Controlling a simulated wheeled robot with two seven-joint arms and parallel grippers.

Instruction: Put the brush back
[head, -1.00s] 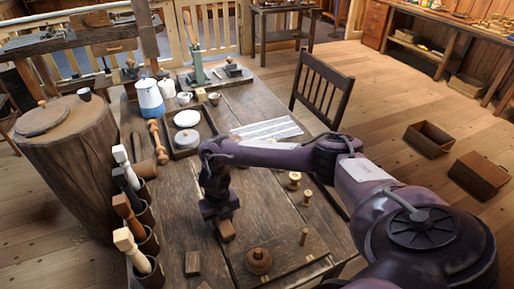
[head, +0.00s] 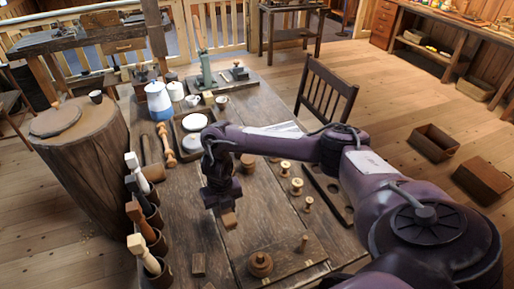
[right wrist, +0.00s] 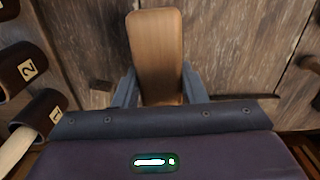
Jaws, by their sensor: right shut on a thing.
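My right gripper (head: 225,203) is over the front part of the wooden workbench (head: 225,240), pointing down. It is shut on a light-brown wooden piece, likely the brush (head: 229,220), whose lower end shows below the jaws. In the right wrist view the brush (right wrist: 157,55) is a long smooth wooden slab with rounded corners between the two fingers (right wrist: 157,92). No bristles show, and the jaws hide part of it. It appears just above the bench top. My left gripper is not in view.
Several holders with handled tools (head: 145,262) line the bench's left edge; two labelled 2 (right wrist: 28,70) and 1 (right wrist: 55,115) show in the wrist view. A round knobbed piece (head: 260,264), a small block (head: 198,264) and spools (head: 296,187) stand near the gripper.

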